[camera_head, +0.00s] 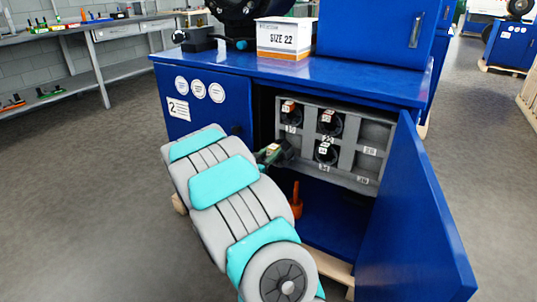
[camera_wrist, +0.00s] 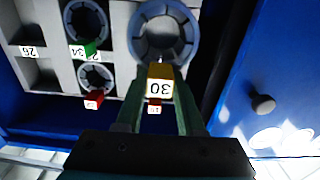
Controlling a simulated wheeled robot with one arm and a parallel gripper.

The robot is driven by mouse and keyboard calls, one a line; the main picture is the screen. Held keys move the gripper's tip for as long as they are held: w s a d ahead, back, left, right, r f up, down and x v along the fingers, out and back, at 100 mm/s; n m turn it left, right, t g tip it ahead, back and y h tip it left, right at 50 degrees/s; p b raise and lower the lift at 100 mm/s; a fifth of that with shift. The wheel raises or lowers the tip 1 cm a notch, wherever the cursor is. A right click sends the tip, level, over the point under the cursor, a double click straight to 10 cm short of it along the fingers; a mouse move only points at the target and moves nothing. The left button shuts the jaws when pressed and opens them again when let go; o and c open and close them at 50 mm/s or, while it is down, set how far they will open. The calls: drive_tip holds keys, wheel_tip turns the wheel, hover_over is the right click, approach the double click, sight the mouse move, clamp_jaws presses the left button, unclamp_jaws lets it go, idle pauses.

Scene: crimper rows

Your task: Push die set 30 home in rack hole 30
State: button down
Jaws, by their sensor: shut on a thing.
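Die set 30 shows in the wrist view as a large grey ring (camera_wrist: 137,32) with a yellow-edged tag reading 30 (camera_wrist: 160,86). My gripper (camera_wrist: 159,78) is shut on its tag end. The ring faces the grey rack (camera_wrist: 112,50) and looks larger than the other dies there. Rack hole 30 is hidden behind the ring, and I cannot tell how far the ring is in. In the head view my gripper (camera_head: 268,152) is at the left side of the rack (camera_head: 352,142), inside the blue cabinet; my arm hides the die set there.
Other dies sit in the rack, one with a green tag (camera_wrist: 89,47) and one with a red tag (camera_wrist: 94,98) beside the held set. The open cabinet door (camera_head: 415,220) stands at right. An orange-red object (camera_head: 296,200) stands below the rack. The rack's right-hand places are empty.

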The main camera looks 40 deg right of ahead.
sight(280, 143)
drive_tip(key=shift+r+p+x, duration=0.2)
drive_tip(key=shift+p+x, duration=0.1)
drive_tip(key=shift+x, duration=1.45)
drive_tip(key=shift+w+d+p, duration=0.3)
drive_tip(key=shift+d+p, duration=0.3)
drive_tip(key=shift+d, duration=0.1)
idle(1.6)
drive_tip(key=shift+s+a, duration=0.15)
drive_tip(key=shift+a, duration=0.3)
idle(1.3)
drive_tip(key=shift+x, duration=1.15)
idle(1.1)
